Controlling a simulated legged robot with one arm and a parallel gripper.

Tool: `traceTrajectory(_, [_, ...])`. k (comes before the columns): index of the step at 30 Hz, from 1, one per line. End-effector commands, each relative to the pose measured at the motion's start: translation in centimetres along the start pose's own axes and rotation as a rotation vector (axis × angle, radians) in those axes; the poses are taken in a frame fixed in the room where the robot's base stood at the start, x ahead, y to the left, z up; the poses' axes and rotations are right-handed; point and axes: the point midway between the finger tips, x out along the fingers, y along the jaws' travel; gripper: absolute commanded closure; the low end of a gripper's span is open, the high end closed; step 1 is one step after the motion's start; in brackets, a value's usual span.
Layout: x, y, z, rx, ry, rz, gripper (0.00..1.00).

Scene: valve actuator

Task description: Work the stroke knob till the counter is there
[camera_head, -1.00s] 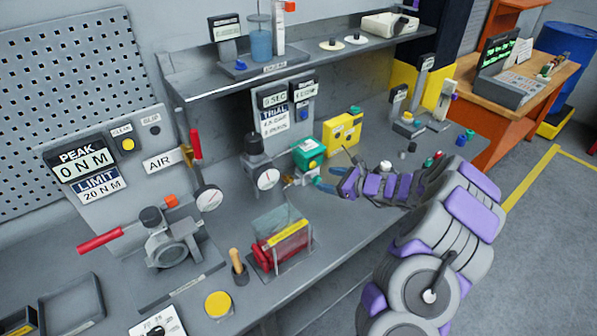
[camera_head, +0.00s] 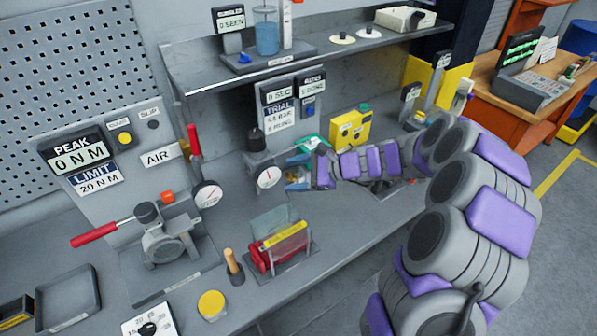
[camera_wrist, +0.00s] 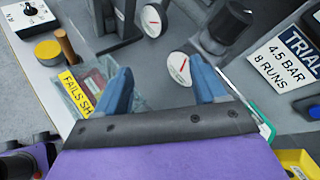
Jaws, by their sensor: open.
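My gripper (camera_head: 289,173) is open and empty, its two blue fingers beside the round gauge (camera_head: 266,177) under a black knob (camera_head: 256,139). In the wrist view the fingers (camera_wrist: 161,72) stand apart, with the white gauge face (camera_wrist: 178,68) between and beyond them and the black knob (camera_wrist: 232,20) to the upper right. A green-topped device (camera_head: 312,143) is mostly hidden behind my gripper. I cannot tell which part is the stroke knob. The card calls for 8 runs at 4.5 bar.
A yellow box (camera_head: 350,128) stands behind my forearm. A guarded red cylinder (camera_head: 278,247) and a wooden-handled tool (camera_head: 233,263) are in front. A clamp-like valve with red handle (camera_head: 100,233) is at left. A shelf (camera_head: 285,62) overhangs the back.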

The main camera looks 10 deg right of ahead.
Motion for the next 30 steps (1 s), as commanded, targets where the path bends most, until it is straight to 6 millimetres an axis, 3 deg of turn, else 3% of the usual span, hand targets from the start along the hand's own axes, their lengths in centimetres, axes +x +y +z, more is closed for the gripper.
traceTrajectory(13, [0.2, 0.7, 1.0, -0.034, -0.003, 0.027, 0.3])
traceTrajectory(17, [0.0, 0.4, 0.4, -0.009, -0.002, 0.019, 0.42])
traceTrajectory(20, [-0.6, -0.4, -1.3, 0.076, 0.0, -0.006, 0.52])
traceTrajectory(23, [-1.4, -1.4, -4.5, 0.233, -0.003, -0.052, 0.61])
traceTrajectory(30, [-4.7, -3.1, -14.1, 0.675, -0.032, -0.2, 0.61])
